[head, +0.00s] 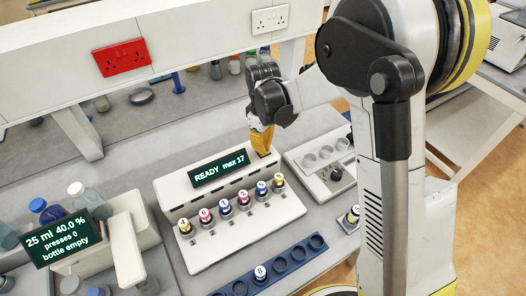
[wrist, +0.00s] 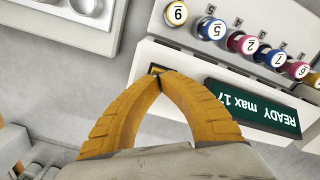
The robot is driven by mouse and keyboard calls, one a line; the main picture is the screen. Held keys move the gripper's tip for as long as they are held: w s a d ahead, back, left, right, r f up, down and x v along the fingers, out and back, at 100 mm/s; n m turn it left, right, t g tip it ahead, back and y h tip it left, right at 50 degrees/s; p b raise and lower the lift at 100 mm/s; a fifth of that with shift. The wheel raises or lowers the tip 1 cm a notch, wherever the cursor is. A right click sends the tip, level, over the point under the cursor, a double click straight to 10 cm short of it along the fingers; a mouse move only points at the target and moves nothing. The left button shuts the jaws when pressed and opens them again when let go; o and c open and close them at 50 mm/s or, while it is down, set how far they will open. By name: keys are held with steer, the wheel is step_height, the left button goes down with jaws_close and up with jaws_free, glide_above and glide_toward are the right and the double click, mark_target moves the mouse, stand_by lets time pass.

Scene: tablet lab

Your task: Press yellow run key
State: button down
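The white machine (head: 225,235) with a dark screen (head: 219,170) reading "READY max 17" stands on the bench. In the wrist view the screen (wrist: 250,108) is upside down. My gripper (head: 262,150) has its yellow fingers pointing down at the right end of the machine's upper ledge. In the wrist view my gripper (wrist: 160,76) has its fingertips together, with nothing seen between them. A small dark-and-yellow patch (wrist: 157,69), perhaps the run key, shows right at the fingertips. They mostly cover it, and I cannot tell whether they touch it.
Several numbered, coloured caps stand along the machine's front, including a yellow one (head: 278,181). A blue rack (head: 295,262) lies in front, holding a white-capped vial (head: 260,272). A grey tray with round wells (head: 302,150) is at right. A bottle station with a display (head: 65,240) is at left.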

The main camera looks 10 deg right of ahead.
steer(key=shift+f, duration=0.2)
steer(key=shift+r, duration=0.15)
steer(key=shift+r+p, duration=1.05)
steer(key=shift+r, duration=0.85)
step_height(320, 180, up, 8)
steer(key=p, duration=0.4)
steer(key=shift+p, duration=0.4)
